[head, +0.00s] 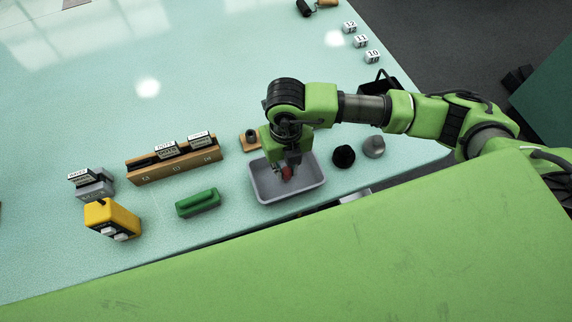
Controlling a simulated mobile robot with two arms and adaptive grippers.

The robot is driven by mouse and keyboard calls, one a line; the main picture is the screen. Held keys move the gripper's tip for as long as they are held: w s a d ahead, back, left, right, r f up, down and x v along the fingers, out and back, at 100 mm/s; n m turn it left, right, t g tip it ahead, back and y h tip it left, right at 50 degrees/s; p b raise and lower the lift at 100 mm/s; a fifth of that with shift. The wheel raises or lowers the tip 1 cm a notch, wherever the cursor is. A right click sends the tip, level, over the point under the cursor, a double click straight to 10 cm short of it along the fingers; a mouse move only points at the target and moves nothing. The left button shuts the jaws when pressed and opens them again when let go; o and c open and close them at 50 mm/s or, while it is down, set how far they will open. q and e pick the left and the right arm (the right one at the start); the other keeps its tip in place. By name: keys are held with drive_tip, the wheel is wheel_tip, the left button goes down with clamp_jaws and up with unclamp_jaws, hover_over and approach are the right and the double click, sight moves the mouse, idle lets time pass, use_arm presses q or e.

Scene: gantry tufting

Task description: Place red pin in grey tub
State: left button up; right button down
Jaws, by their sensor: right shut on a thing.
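The grey tub (263,191) stands on the light green table near its front edge. My right gripper (288,168) points down over the tub, shut on the red pin (287,173). Only a small red part of the pin shows between the fingers. It appears within the tub's outline; I cannot tell whether it touches the tub floor. My left gripper is not in view.
A green block (198,203) lies left of the tub. A wooden rack (175,165) with labelled slots, a yellow box (112,219) and a grey block (92,184) stand farther left. A black knob (343,156) and a grey cone (374,147) stand right of the tub.

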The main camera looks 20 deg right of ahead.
sight(286, 168)
drive_tip(key=shift+f, duration=0.1)
drive_tip(key=shift+f, duration=0.15)
drive_tip(key=c, duration=1.9)
unclamp_jaws()
drive_tip(key=shift+r, duration=0.7)
drive_tip(key=shift+r+b, duration=1.4)
drive_tip(key=shift+r, duration=4.2)
